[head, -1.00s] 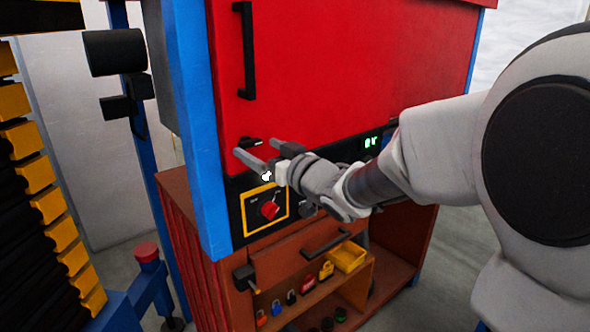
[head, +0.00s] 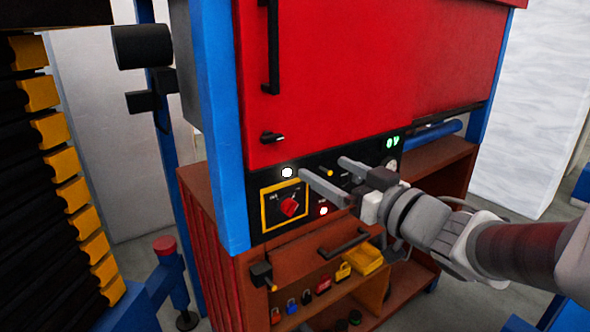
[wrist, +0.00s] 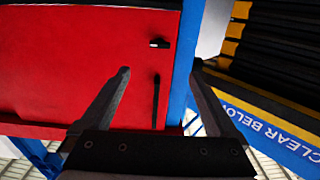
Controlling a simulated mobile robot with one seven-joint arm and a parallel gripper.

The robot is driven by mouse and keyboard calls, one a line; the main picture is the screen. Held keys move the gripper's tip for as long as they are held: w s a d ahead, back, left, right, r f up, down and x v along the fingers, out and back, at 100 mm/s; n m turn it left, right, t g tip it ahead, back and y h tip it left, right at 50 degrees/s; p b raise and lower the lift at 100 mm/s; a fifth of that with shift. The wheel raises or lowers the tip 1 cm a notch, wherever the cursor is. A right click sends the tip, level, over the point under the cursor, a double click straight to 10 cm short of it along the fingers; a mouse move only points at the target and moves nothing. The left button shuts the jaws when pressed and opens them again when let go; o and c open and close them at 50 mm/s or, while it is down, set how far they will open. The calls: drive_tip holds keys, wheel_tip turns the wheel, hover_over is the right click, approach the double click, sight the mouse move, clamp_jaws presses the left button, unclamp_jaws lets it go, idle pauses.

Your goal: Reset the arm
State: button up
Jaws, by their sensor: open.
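My gripper (head: 332,176) is open and empty in front of the dark control panel of the red cabinet. Its two grey fingers point left in the head view. In the wrist view my gripper (wrist: 160,85) shows both fingers apart with the red door between them. The control panel (head: 262,171) has a red rotary switch (head: 289,206) in a yellow frame, a lit white lamp (head: 288,172), a red light (head: 323,210) and a green display (head: 392,142). My fingers hide part of the panel.
The red door (head: 340,80) has a long black handle (head: 273,50) and a small latch (head: 272,138). Below is a brown bench with a drawer handle (head: 345,243), several coloured padlocks and a yellow bin (head: 361,260). A black-and-yellow rack (head: 40,170) stands at left.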

drive_tip(key=s+d+f+m+g+h, duration=0.1)
drive_tip(key=s+d+f+m+h, duration=0.15)
drive_tip(key=d+h, duration=0.35)
drive_tip(key=s+d+f+m+g+h, duration=0.1)
drive_tip(key=d+f+m+h, duration=0.1)
drive_tip(key=d+m+h, duration=0.3)
drive_tip(key=s+a+f+g, duration=0.2)
drive_tip(key=s+f+g, duration=0.1)
drive_tip(key=s, duration=0.4)
drive_tip(key=s+a+f+g+y, duration=0.1)
drive_tip(key=s+f+g, duration=0.3)
drive_tip(key=s, duration=0.4)
drive_tip(key=shift+s+a+n, duration=0.15)
drive_tip(key=shift+a+n, duration=0.3)
drive_tip(key=shift+a, duration=0.25)
drive_tip(key=shift+c, duration=0.3)
